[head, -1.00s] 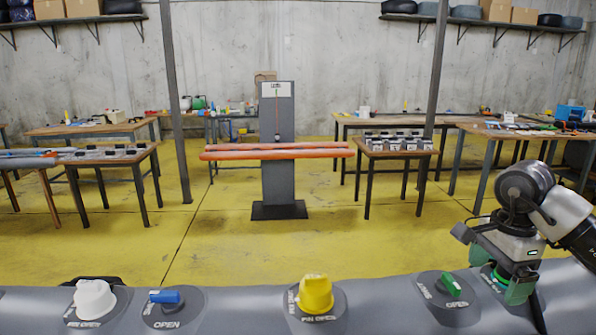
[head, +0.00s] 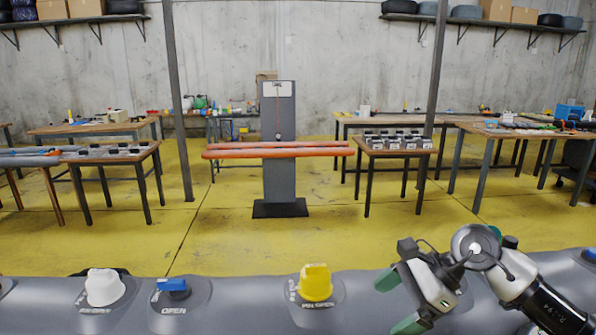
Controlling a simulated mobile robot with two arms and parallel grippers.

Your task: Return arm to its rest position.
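My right arm comes in from the lower right. My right gripper (head: 397,303) is open, with its two green-tipped fingers spread apart and pointing left, nothing between them. It hangs over the grey inflatable tube (head: 245,305), to the right of the yellow valve knob (head: 316,283) and apart from it. A white valve knob (head: 104,287) and a blue valve knob (head: 173,288) sit on the tube further left. The green knobs on the right are hidden or unclear behind my arm. My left gripper is not in view.
A dark post stand (head: 279,180) behind the tube has orange bars (head: 230,154) in front. Small tables stand at left (head: 130,160) and right (head: 375,153). Longer workbenches (head: 465,128) are further back. The yellow floor (head: 230,235) between is clear.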

